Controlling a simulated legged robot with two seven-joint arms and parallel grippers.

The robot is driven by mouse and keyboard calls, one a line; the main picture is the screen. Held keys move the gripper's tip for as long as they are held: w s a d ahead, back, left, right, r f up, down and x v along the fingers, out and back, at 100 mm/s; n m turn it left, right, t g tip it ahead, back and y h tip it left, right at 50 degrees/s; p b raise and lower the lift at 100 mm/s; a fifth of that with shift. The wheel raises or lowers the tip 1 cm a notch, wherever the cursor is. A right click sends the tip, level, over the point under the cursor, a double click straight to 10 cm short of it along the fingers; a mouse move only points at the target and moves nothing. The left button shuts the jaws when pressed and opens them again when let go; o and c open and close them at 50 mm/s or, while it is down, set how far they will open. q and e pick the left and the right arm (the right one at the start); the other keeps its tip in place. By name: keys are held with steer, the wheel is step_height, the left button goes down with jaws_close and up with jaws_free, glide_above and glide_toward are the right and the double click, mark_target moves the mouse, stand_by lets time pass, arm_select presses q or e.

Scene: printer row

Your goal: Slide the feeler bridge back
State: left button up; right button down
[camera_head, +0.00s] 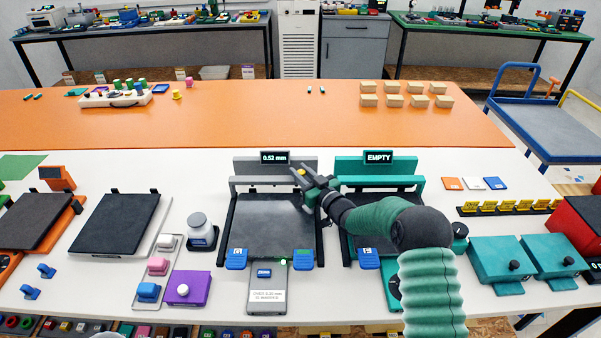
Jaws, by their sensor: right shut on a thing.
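The feeler bridge (255,181) is a grey bar across the back of the dark bed (265,225) of the middle printer. The display (274,158) behind it reads 0.52 mm. My right gripper (304,181) is shut at the right end of the bridge, by a small yellow part, and hides that end. My right arm reaches in from the lower right, across the teal printer (348,168), whose display (378,157) reads EMPTY. My left gripper is not in view.
Blue clips (236,259) sit at the bed's front corners, with a grey labelled plate (267,290) in front. A round-topped jar (200,228) and a purple box (188,288) stand left. Teal boxes (500,262) stand right.

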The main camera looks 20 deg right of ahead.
steer(key=shift+d+r, duration=0.1)
steer(key=shift+d, duration=0.05)
steer(key=c, duration=1.5)
jaws_free()
steer(key=shift+w, duration=0.1)
steer(key=o, duration=0.3)
steer(key=shift+w+d+f, duration=0.1)
steer(key=shift+w+f, duration=0.05)
steer(key=shift+f, duration=0.05)
steer(key=shift+o, duration=0.2)
steer(key=shift+r, duration=0.2)
steer(key=r, duration=0.3)
steer(key=shift+s+r, duration=0.15)
steer(key=shift+s, duration=0.1)
steer(key=s+a, duration=0.2)
steer(key=s, duration=0.5)
steer(key=s+a+r, duration=0.1)
steer(key=s+a, duration=0.1)
steer(key=s, duration=0.6)
steer(key=shift+a+r, duration=0.15)
steer(key=shift+a, duration=0.1)
